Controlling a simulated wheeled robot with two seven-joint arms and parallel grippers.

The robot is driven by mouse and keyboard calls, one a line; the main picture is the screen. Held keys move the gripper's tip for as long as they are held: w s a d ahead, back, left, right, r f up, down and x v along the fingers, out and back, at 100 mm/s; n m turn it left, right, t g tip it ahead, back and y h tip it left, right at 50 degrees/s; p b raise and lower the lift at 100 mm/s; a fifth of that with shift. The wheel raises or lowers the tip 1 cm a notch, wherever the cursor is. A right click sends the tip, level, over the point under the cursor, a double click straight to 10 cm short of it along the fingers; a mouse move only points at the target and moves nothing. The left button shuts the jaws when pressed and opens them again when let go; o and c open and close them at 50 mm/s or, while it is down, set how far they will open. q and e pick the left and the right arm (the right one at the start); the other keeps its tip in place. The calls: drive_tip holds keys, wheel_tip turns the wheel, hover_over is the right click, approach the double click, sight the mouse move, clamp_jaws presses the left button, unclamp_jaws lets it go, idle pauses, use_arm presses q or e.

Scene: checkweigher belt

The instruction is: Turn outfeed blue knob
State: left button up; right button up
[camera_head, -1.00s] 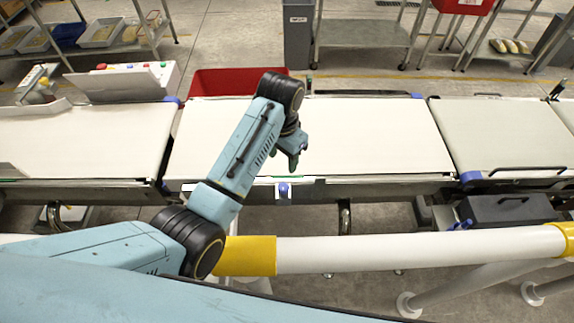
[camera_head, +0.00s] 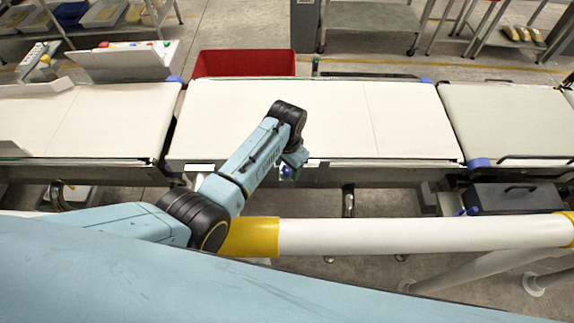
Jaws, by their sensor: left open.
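A small blue knob (camera_head: 287,172) sits at the front edge of the middle belt section. My left gripper (camera_head: 291,166) is right at this knob, pointing down, with its jaws open; it partly hides the knob. I cannot tell whether the fingers touch it. Another blue knob (camera_head: 471,211) shows lower right, beside a dark box under the right belt. My right gripper is not in view.
The white middle belt (camera_head: 400,115) is empty, with the right belt (camera_head: 510,120) beside it. A red bin (camera_head: 243,64) stands behind. A white rail with yellow sleeves (camera_head: 400,235) runs in front of the belts. A control box (camera_head: 120,62) is at the back left.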

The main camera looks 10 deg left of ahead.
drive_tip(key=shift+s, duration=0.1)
use_arm(q)
drive_tip(key=shift+c, duration=1.5)
drive_tip(key=c, duration=0.7)
drive_tip(key=shift+o, duration=0.2)
drive_tip(key=shift+r+n+p, duration=0.2)
drive_tip(key=shift+n+p, duration=0.4)
drive_tip(key=shift+p, duration=0.25)
drive_tip(key=shift+f+n, duration=0.15)
drive_tip(key=shift+n, duration=0.15)
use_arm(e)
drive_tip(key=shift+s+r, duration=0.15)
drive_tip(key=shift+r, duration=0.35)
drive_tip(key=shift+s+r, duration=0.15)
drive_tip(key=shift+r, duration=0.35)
